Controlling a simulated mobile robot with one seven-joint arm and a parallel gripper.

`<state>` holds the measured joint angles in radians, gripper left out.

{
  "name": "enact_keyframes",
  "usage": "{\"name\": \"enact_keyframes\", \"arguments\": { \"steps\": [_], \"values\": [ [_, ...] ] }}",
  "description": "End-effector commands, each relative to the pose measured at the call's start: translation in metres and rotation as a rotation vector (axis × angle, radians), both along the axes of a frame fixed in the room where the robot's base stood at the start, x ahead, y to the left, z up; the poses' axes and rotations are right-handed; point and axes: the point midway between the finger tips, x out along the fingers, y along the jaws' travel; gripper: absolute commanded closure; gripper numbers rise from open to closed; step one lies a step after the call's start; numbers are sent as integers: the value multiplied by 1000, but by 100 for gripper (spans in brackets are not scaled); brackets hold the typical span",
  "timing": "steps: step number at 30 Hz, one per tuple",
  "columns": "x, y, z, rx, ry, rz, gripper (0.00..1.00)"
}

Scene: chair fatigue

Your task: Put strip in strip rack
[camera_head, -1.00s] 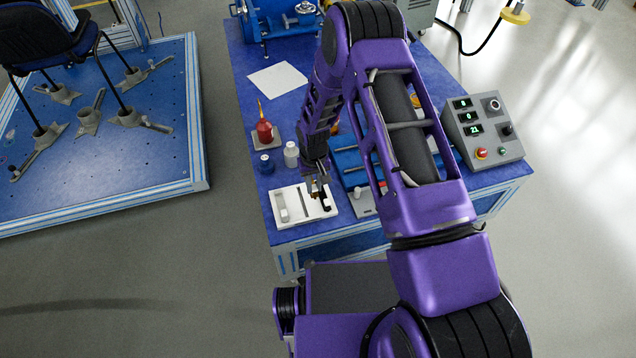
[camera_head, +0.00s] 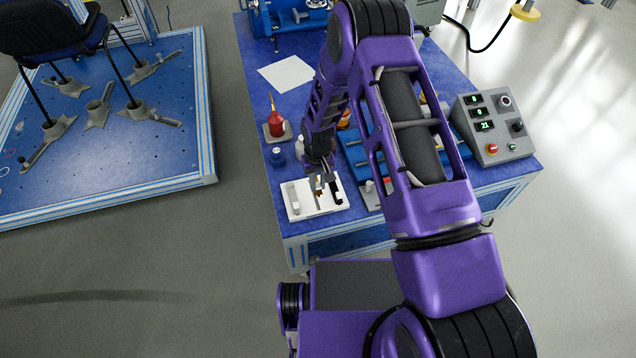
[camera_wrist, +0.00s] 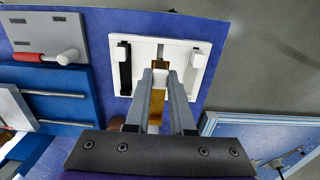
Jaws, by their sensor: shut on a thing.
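The strip rack is a white tray (camera_head: 304,213) with raised holders, lying at the front left of the blue table; it also fills the upper middle of the wrist view (camera_wrist: 143,48). A black strip (camera_wrist: 125,72) stands along its left side in the wrist view. My gripper (camera_wrist: 160,86) is over the middle of the rack, shut on a narrow brass-coloured strip (camera_wrist: 156,108). The strip shows between the fingers, with a white piece at the fingertips. I cannot tell whether the strip touches the rack.
A red bottle (camera_head: 277,128), a blue-capped jar (camera_head: 277,156) and a partly hidden white bottle (camera_head: 299,147) stand behind the rack. A blue fixture (camera_head: 357,152) is close on its right. A grey control box (camera_head: 492,130) stands at the table's right edge.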

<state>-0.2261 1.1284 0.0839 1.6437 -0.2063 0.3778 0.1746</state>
Motion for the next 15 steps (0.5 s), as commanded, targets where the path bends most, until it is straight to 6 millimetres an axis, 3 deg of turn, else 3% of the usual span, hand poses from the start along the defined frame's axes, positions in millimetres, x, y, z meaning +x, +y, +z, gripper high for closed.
{"name": "enact_keyframes", "arguments": {
  "steps": [15],
  "values": [
    [0,0,-45,-1,0,0,100]
  ]
}}
